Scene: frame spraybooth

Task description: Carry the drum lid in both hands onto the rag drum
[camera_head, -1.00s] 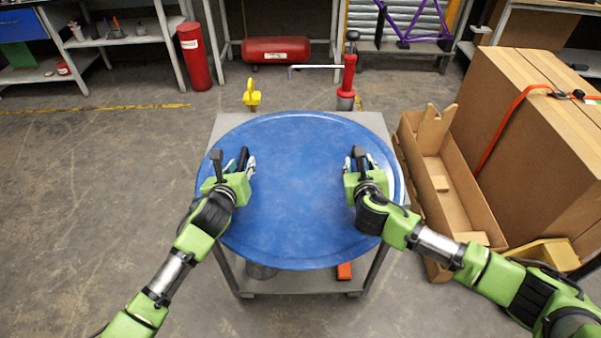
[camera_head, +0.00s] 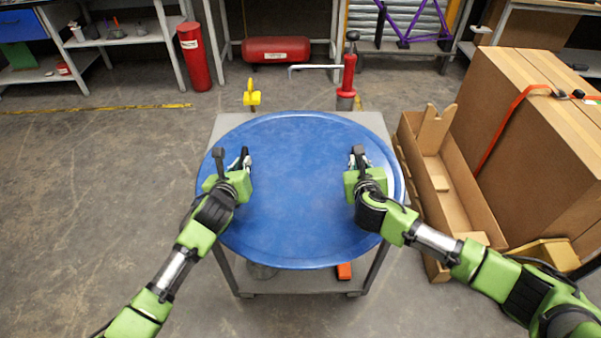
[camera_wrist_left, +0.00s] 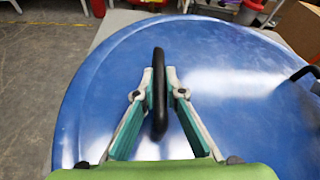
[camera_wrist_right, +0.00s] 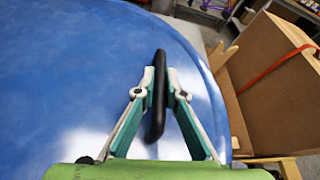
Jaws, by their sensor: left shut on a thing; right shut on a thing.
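The drum lid (camera_head: 300,200) is a large round blue disc over the grey cart in the head view. It has two upright black handles. My left gripper (camera_head: 238,163) is shut on the lid's left handle, and the left wrist view shows the black handle (camera_wrist_left: 159,92) between its fingers. My right gripper (camera_head: 360,161) is shut on the right handle, and the right wrist view shows that handle (camera_wrist_right: 159,95) between its fingers. I cannot tell whether the lid touches the cart top. I cannot make out the rag drum in these views.
Cardboard boxes (camera_head: 530,140) and an open carton (camera_head: 440,180) crowd the right. The floor on the left is clear.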

